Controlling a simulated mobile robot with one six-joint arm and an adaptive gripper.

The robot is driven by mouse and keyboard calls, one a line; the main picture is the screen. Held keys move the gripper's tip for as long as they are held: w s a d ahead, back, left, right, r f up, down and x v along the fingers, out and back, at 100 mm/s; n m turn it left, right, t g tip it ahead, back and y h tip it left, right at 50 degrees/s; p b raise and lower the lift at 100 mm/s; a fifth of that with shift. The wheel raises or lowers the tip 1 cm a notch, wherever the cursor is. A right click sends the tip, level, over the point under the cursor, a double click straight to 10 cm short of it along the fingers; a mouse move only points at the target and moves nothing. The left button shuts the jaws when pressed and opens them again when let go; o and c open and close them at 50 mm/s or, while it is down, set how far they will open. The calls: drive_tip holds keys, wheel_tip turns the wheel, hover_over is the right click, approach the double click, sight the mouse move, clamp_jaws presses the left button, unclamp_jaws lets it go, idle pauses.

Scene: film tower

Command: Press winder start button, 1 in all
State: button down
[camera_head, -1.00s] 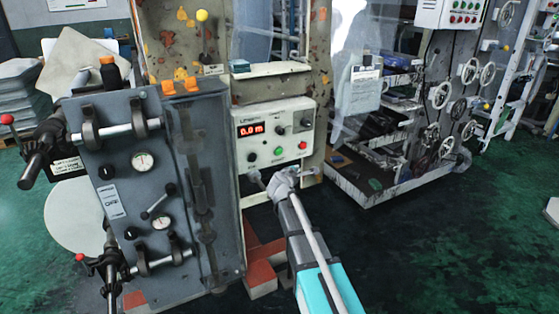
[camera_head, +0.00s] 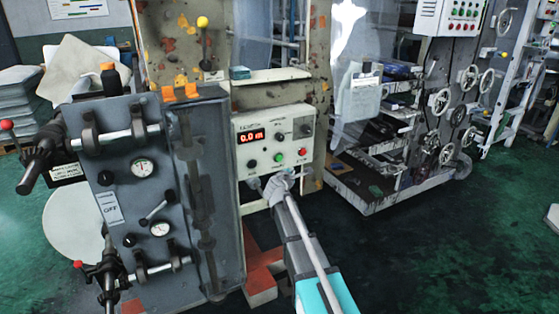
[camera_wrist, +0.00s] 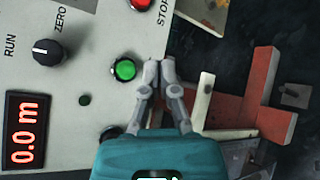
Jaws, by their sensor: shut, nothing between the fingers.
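The white control panel (camera_head: 264,151) has a red "0.0 m" display (camera_head: 251,136), a green button (camera_head: 278,158) and a red button (camera_head: 302,152) to its right. In the wrist view, the green button (camera_wrist: 124,69) is in plain sight, and the red button (camera_wrist: 139,3), cut by the top edge, is beside the word STOP. No label for the green button is readable. My gripper (camera_wrist: 158,72) is shut and empty, its tips just right of the green button in that view. In the head view, my gripper (camera_head: 288,172) is just below the buttons. I cannot tell whether it touches the panel.
A grey machine block (camera_head: 140,200) with gauges and levers stands close to the left of my arm. A black knob (camera_wrist: 47,52) marked RUN and ZERO is on the panel. Red and white metal parts (camera_wrist: 262,85) lie beyond the panel's edge. Open green floor (camera_head: 430,250) is to the right.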

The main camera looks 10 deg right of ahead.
sight(279, 158)
drive_tip(key=shift+w+a, duration=0.35)
drive_tip(key=shift+w, duration=0.8)
drive_tip(key=shift+w+a, duration=0.4)
drive_tip(key=shift+w, duration=0.7)
drive_tip(key=shift+w+a, duration=0.35)
drive_tip(key=shift+w, duration=0.8)
drive_tip(key=shift+w, duration=0.1)
drive_tip(key=shift+w+a, duration=0.15)
drive_tip(key=shift+w, duration=0.15)
